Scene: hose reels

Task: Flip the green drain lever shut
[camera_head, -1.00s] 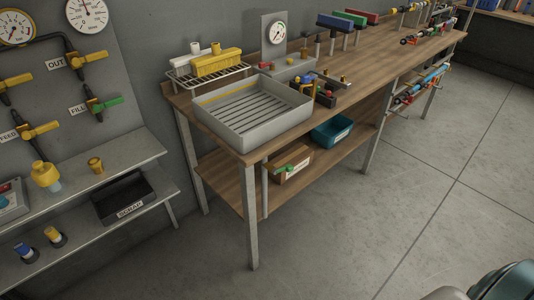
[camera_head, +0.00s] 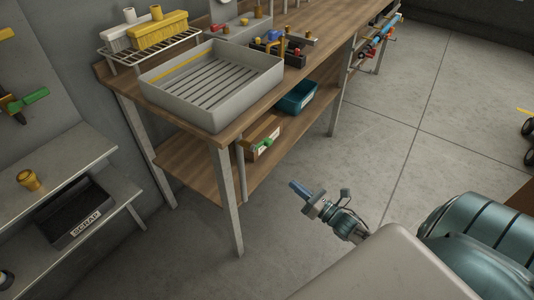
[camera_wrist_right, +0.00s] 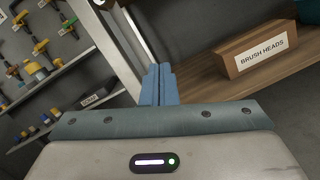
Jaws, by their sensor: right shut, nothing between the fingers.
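The green drain lever (camera_head: 262,143) shows in the head view, small, on the grey drain pipe (camera_head: 241,160) below the wash tray (camera_head: 200,115). It sticks out sideways in front of the brush-heads box. My right gripper (camera_head: 299,188) is in the head view, out over the floor, below and to the right of the lever and apart from it. Its blue fingers (camera_wrist_right: 158,85) are shut and empty in the right wrist view. I cannot make out the green lever in the wrist view. My left gripper is not in view.
The wooden bench has front legs (camera_head: 227,210) and a lower shelf (camera_head: 190,160). On it are the brush-heads box (camera_wrist_right: 262,52) and a teal bin (camera_head: 298,97). Another green lever (camera_head: 35,97) is on the wall panel. A scrap bin (camera_head: 75,212) stands at left. The floor ahead is clear.

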